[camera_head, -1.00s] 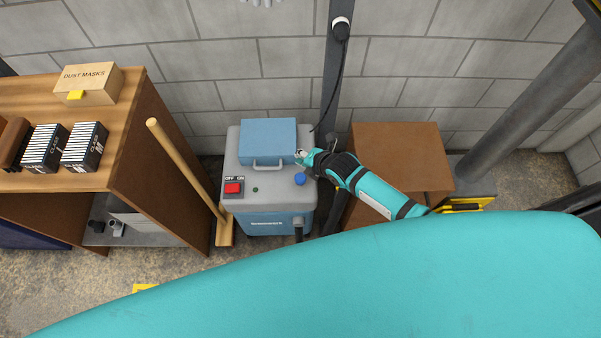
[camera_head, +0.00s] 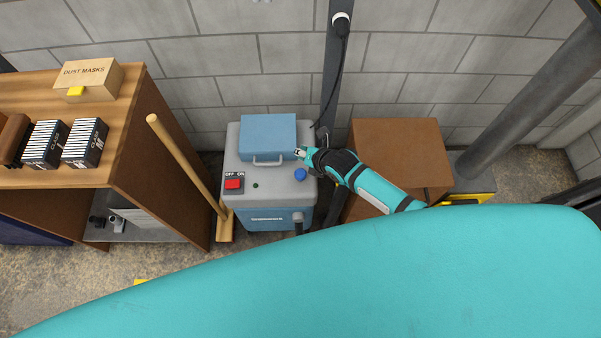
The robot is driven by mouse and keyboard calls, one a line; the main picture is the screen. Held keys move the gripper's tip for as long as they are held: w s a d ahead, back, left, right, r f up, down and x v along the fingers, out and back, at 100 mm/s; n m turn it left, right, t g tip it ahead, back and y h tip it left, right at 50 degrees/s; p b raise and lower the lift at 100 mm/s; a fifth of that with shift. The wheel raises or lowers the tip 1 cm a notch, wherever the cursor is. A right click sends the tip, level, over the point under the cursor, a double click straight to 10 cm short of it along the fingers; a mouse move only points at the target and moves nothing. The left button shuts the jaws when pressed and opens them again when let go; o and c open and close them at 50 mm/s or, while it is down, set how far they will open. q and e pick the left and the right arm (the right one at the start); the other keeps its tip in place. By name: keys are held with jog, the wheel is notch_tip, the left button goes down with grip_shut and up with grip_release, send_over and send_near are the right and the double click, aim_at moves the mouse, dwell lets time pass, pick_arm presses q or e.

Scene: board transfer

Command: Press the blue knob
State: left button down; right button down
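The blue knob (camera_head: 300,174) is a small round cap on the right of the grey top of a dust-extractor-like machine (camera_head: 277,192). It shows clear and unobstructed. My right gripper (camera_head: 299,154) is at the end of the teal arm coming in from the right. In the picture it is just above the knob, over the machine's right side near the blue lid, and it looks apart from the knob. It is too small to tell whether its fingers are open or shut. My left gripper is not in view.
A red switch (camera_head: 233,184) marked OFF ON and a small green button (camera_head: 255,185) share the machine's top. A blue lid (camera_head: 268,135) with a handle is behind. A wooden broom (camera_head: 180,160) leans at the left. A brown box (camera_head: 398,150) stands right.

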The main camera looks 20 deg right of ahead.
jog(key=b, duration=0.6)
send_over(301, 170)
jog(key=f, duration=0.7)
jog(key=shift+s+d+f, duration=0.15)
jog(key=shift+s, duration=0.2)
jog(key=shift+f, duration=0.3)
jog(key=shift+f+b, duration=0.4)
jog(key=shift+b, duration=0.05)
jog(key=shift+s+f+b, duration=0.1)
jog(key=shift+f+b, duration=0.95)
jog(key=shift+f, duration=0.4)
dwell(1.0)
jog(key=shift+r, duration=0.1)
jog(key=shift+r+p, duration=1.75)
jog(key=shift+p, duration=0.05)
